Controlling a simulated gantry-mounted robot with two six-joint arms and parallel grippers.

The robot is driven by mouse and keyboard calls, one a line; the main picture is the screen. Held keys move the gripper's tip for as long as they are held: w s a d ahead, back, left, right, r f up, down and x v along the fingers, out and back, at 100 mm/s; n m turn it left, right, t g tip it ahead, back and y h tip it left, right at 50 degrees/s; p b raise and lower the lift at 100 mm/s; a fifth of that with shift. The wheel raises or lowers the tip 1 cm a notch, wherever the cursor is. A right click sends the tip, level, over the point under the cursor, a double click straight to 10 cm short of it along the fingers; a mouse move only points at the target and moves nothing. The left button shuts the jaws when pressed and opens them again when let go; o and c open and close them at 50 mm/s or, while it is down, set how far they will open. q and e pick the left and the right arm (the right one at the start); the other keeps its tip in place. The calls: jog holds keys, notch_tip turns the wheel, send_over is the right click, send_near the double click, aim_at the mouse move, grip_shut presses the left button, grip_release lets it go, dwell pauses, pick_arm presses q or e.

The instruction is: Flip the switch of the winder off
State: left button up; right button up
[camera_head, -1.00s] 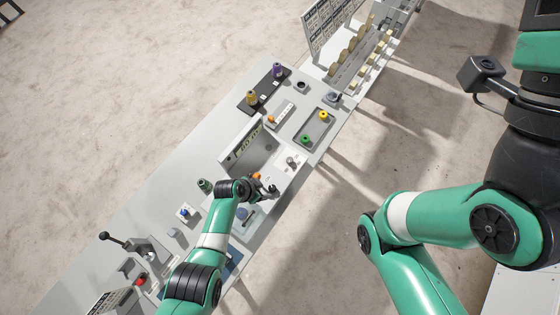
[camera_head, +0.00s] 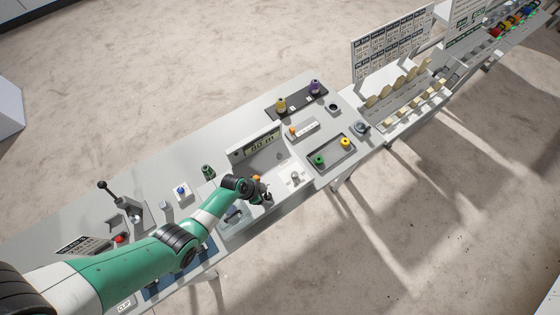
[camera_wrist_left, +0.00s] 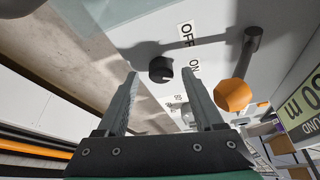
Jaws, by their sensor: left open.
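The winder (camera_head: 283,158) is a pale unit with an upright display panel (camera_head: 254,143) in the middle of the bench. In the left wrist view its face carries an OFF label (camera_wrist_left: 187,32) and an ON label (camera_wrist_left: 195,68). A lever with an orange ball (camera_wrist_left: 232,95) stands right of these labels, its ball nearer the ON side. A dark round knob (camera_wrist_left: 161,69) sits left of the labels. My left gripper (camera_head: 266,196) is over the winder's front; in its wrist view the open, empty fingers (camera_wrist_left: 159,88) have the dark knob in line between their tips. My right gripper is out of view.
Right of the winder lies a tray (camera_head: 333,153) with green and yellow spools. A dark rack (camera_head: 297,101) with yellow and purple spools stands behind. A black-handled lever (camera_head: 112,194) and a red button (camera_head: 120,238) are at left. Floor in front is clear.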

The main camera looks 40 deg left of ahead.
pick_arm(q)
jog(key=shift+w+f, duration=0.15)
jog(key=shift+f, duration=0.4)
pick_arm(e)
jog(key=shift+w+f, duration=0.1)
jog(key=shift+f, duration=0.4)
pick_arm(q)
grip_shut()
